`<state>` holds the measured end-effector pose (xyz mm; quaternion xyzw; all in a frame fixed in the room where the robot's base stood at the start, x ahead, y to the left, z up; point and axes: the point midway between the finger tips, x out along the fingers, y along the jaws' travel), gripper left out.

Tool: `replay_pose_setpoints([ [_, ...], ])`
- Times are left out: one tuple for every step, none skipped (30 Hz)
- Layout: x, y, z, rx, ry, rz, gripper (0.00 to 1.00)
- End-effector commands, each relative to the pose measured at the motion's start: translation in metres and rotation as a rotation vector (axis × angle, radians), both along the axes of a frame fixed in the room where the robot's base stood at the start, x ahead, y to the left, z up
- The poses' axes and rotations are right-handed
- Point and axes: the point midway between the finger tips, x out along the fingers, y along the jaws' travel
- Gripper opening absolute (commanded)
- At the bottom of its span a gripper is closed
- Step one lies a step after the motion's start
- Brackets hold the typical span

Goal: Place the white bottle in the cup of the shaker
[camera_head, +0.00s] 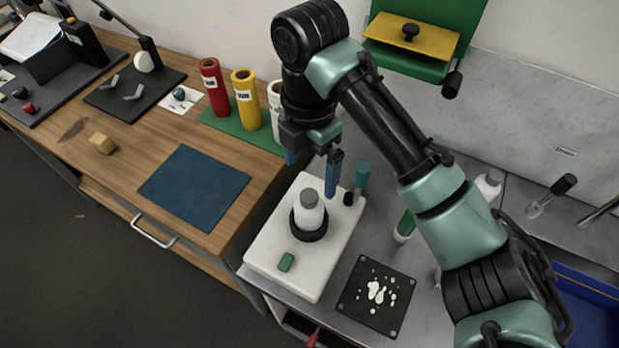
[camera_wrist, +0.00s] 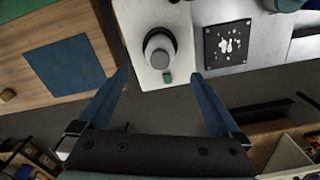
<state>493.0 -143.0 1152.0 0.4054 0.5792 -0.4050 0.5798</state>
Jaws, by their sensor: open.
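A white bottle (camera_head: 310,213) with a grey cap stands upright in the black cup (camera_head: 309,234) of the white shaker (camera_head: 262,250). The cup rings its lower part. A small green button (camera_head: 286,262) sits on the shaker's front. My gripper (camera_head: 312,180) is open and empty, above and behind the bottle in the head view. In the wrist view, my gripper (camera_wrist: 160,75) has its blue fingers wide apart, with the bottle (camera_wrist: 158,50) beyond their tips and not between them. The black cup also shows there (camera_wrist: 162,32), partly hidden by the bottle.
A black pad with white spots (camera_head: 376,296) lies right of the shaker. A teal-topped tool (camera_head: 361,178) stands behind it. Red (camera_head: 214,88) and yellow (camera_head: 246,99) cylinders stand on the wooden bench. A blue mat (camera_head: 194,187) lies left. Another white bottle (camera_head: 489,186) is partly behind my arm.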

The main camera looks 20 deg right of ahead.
Motion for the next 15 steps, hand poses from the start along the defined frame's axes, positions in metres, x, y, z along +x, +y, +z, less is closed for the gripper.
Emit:
replay_pose_setpoints([
  [0.000,0.000,0.004,-0.002,-0.001,0.001,1.00],
  [0.000,0.000,0.006,-0.002,0.000,0.001,1.00],
  [0.000,0.000,0.007,-0.001,0.001,0.001,1.00],
  [0.000,0.000,0.007,0.000,0.001,0.001,1.00],
  [0.000,0.000,0.007,0.000,0.001,0.000,1.00],
  [0.000,0.000,0.008,0.001,0.001,0.000,1.00],
  [0.000,0.000,0.008,0.001,0.001,0.000,1.00],
  [0.000,0.000,0.008,0.001,0.001,0.000,1.00],
  [0.000,0.000,0.007,0.001,0.001,0.000,1.00],
  [0.000,0.001,0.007,0.001,0.000,0.000,1.00],
  [0.001,0.002,0.008,0.001,-0.004,-0.001,1.00],
  [0.004,0.005,0.009,0.005,-0.019,-0.004,1.00],
  [0.009,0.010,0.011,0.009,-0.042,-0.009,1.00],
  [0.015,0.017,0.015,0.016,-0.073,-0.016,1.00],
  [0.027,0.031,0.021,0.032,-0.133,-0.032,1.00],
])
